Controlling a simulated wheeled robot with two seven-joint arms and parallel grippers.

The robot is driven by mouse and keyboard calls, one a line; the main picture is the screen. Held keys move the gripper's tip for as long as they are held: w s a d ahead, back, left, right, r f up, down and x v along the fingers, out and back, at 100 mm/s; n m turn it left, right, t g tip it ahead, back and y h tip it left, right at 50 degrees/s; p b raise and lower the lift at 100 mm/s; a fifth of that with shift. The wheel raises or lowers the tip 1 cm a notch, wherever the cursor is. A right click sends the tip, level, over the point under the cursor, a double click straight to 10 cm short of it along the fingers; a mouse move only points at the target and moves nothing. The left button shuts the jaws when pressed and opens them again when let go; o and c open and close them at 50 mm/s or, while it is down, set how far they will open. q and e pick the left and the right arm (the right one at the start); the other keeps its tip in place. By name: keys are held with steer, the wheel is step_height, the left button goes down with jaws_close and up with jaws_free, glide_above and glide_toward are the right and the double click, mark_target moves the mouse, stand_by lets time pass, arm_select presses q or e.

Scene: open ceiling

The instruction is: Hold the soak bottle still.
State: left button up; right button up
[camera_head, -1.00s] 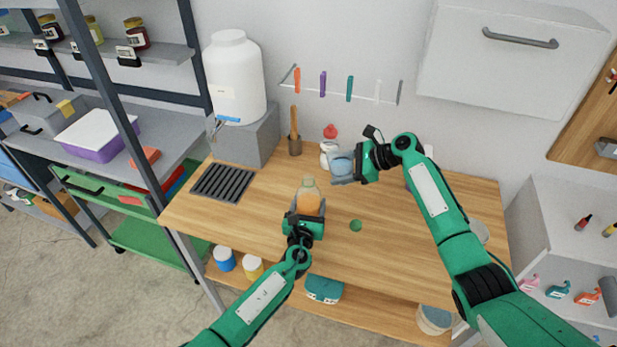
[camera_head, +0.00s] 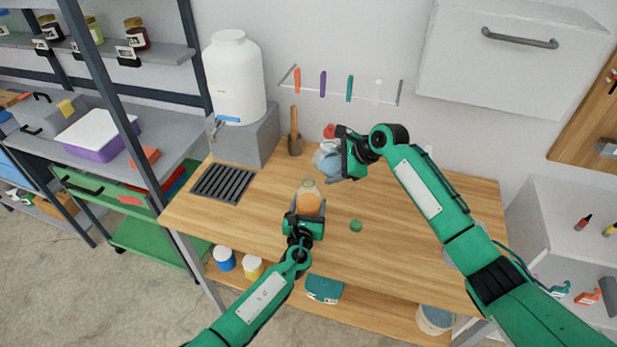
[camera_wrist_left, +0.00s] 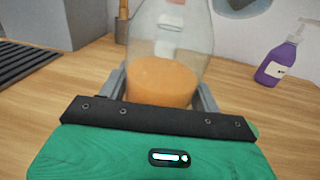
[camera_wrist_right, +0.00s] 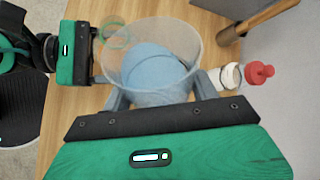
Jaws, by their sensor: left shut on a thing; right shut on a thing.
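The soak bottle, a clear bottle with orange liquid (camera_head: 308,202), stands upright on the wooden worktop. My left gripper (camera_head: 304,217) is shut around its lower body; in the left wrist view the bottle (camera_wrist_left: 165,75) sits between both fingers. Its mouth looks open. My right gripper (camera_head: 338,162) is shut on a clear cup with blue liquid (camera_head: 326,158), held tilted, above and beyond the bottle and apart from it. The right wrist view looks into the cup (camera_wrist_right: 150,60), with the bottle (camera_wrist_right: 118,36) past its rim.
A small green round thing (camera_head: 356,226) lies right of the bottle. A red-capped white bottle (camera_wrist_right: 232,75) and a tool holder (camera_head: 295,145) stand behind. A dark drain grate (camera_head: 223,184) and a white tank (camera_head: 235,80) are at left. The worktop's front right is clear.

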mark_target(329, 154)
steer(key=shift+s+a+r+n+t+h, duration=0.1)
steer(key=shift+a+r+n+t+h, duration=0.15)
steer(key=shift+r+h, duration=0.45)
stand_by(0.6)
steer(key=shift+r+n+t+h, duration=0.45)
steer(key=shift+r+t+h, duration=0.2)
steer(key=shift+h, duration=0.45)
steer(key=shift+r+n+t+h, duration=0.45)
steer(key=shift+r+h, duration=0.25)
steer(key=shift+h, duration=0.4)
stand_by(1.8)
steer(key=shift+s+a+r+n+t+h, duration=0.15)
steer(key=shift+a+r+n+t+h, duration=0.15)
steer(key=shift+r+t+h, duration=0.25)
steer(key=shift+s+a+r+n+t+h, duration=0.15)
steer(key=shift+a+r+n+t+h, duration=0.15)
steer(key=shift+h, duration=0.45)
stand_by(1.4)
